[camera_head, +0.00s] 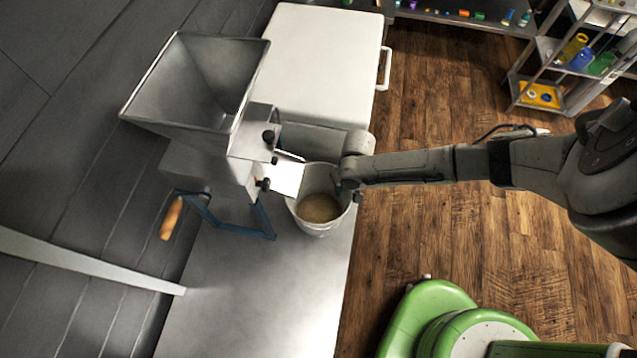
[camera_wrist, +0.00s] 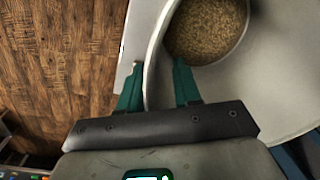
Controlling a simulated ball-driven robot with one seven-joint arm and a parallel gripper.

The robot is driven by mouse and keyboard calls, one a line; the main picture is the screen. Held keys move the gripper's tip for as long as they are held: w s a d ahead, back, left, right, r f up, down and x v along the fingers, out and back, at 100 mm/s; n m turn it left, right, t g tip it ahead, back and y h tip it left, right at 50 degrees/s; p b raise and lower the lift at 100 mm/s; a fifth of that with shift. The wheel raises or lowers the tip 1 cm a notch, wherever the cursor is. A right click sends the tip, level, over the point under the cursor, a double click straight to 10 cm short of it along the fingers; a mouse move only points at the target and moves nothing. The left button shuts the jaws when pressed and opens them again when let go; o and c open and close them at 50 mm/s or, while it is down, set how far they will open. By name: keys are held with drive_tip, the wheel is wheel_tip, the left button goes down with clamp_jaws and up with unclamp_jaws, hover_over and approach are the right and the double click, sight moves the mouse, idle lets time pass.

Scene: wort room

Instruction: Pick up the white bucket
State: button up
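The white bucket (camera_head: 313,228) stands upright on the metal table under the mill's outlet, with tan grain (camera_head: 319,208) in its bottom. In the wrist view the bucket (camera_wrist: 235,95) fills the right side, with the grain (camera_wrist: 207,28) at the top. My gripper (camera_wrist: 157,66) is open and straddles the bucket's rim. One teal finger is outside the wall and the other is inside, with gaps visible beside the wall. In the head view my gripper (camera_head: 346,188) is at the bucket's right side, its fingers mostly hidden by my wrist.
A grain mill with a metal hopper (camera_head: 200,85) stands left of the bucket. A white box (camera_head: 320,65) is behind it. The metal table (camera_head: 250,310) is bare in front. Wooden floor (camera_head: 440,230) lies right, with a shelf (camera_head: 550,75) at the far right.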

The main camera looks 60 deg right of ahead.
drive_tip(key=shift+f, duration=0.15)
clamp_jaws()
idle(1.4)
